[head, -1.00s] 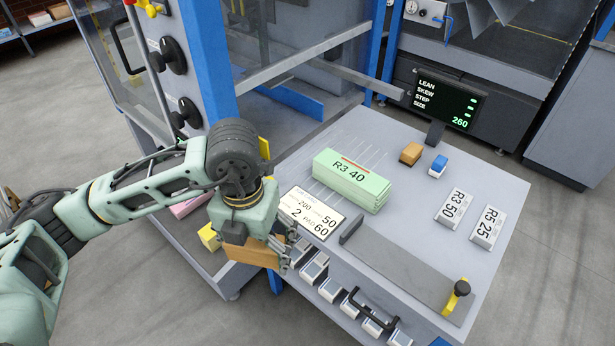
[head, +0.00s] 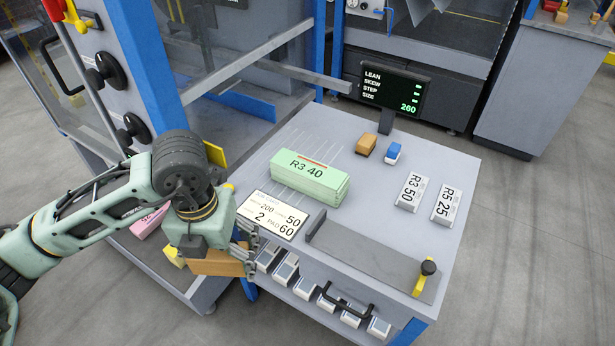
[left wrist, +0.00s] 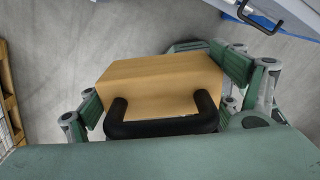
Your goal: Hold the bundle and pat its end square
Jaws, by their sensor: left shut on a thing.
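The green bundle (head: 318,184), marked R3 40, lies flat on the grey table, its layers looking roughly even. My left gripper (head: 243,256) is shut on a wooden block (head: 215,263), beside the table's left front edge and apart from the bundle. In the left wrist view the block (left wrist: 160,82) with its black handle (left wrist: 160,128) sits between the two fingers. My right gripper is not in view.
A white card (head: 272,214) lies just in front of the bundle. A grey stop plate (head: 365,252) with a black knob is at the front right. Orange (head: 366,144) and blue (head: 393,153) blocks stand behind. The screen (head: 393,92) shows LEAN, SKEW, STEP and SIZE 260.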

